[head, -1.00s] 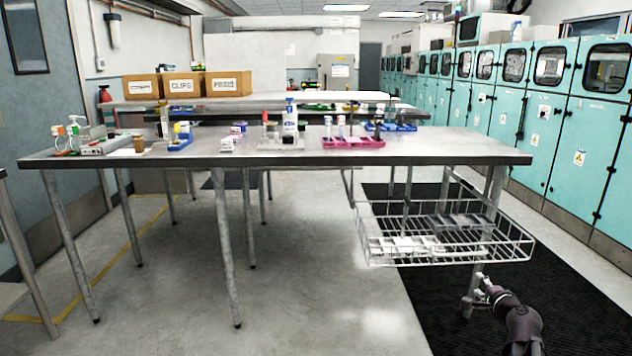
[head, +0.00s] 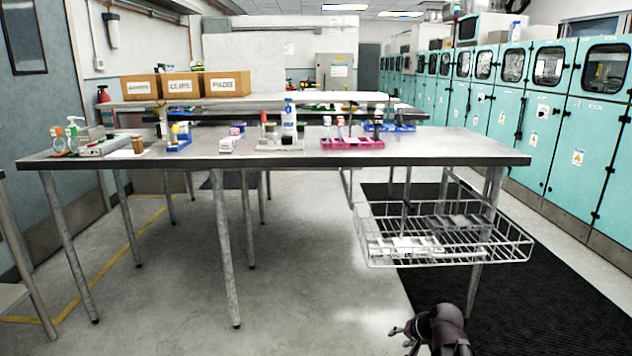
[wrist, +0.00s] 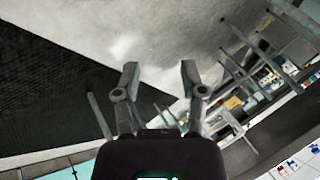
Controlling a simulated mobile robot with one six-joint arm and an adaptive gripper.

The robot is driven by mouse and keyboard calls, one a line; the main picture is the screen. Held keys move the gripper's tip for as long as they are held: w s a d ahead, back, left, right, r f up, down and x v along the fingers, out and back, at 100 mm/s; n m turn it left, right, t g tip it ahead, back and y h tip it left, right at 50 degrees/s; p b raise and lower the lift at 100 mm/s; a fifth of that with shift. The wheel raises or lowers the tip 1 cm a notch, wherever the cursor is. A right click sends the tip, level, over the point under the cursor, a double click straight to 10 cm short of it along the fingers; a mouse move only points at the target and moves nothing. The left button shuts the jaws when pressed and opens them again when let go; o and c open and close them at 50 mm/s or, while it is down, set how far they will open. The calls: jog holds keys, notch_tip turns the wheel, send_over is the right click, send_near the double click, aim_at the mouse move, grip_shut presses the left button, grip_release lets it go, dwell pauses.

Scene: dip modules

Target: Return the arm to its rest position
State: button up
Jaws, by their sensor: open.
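My gripper (head: 400,338) is at the bottom of the head view, low over the floor in front of the wire basket and the table. My arm (head: 447,325) enters from the bottom edge of the head view. The gripper is apart from the table and the basket.
A long metal table (head: 280,158) carries bottles and a pink rack (head: 352,144). A wire basket (head: 445,262) hangs under its right end, holding grey trays. Teal cabinets (head: 505,120) line the right. A black mat (head: 540,310) covers the right floor; the grey floor (head: 310,300) is clear.

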jog(key=s+a+f+n+g+h, duration=0.2)
jog(key=s+a+n+g, duration=0.1)
jog(key=s, duration=0.3)
jog(key=s+a+f+n+g+h, duration=0.1)
jog(key=s+a+n+g+h, duration=0.15)
jog(key=s, duration=0.25)
notch_tip(320, 180, up, 38)
jog(key=p, duration=3.8)
jog(key=shift+d, duration=0.15)
jog(key=shift+f, duration=0.1)
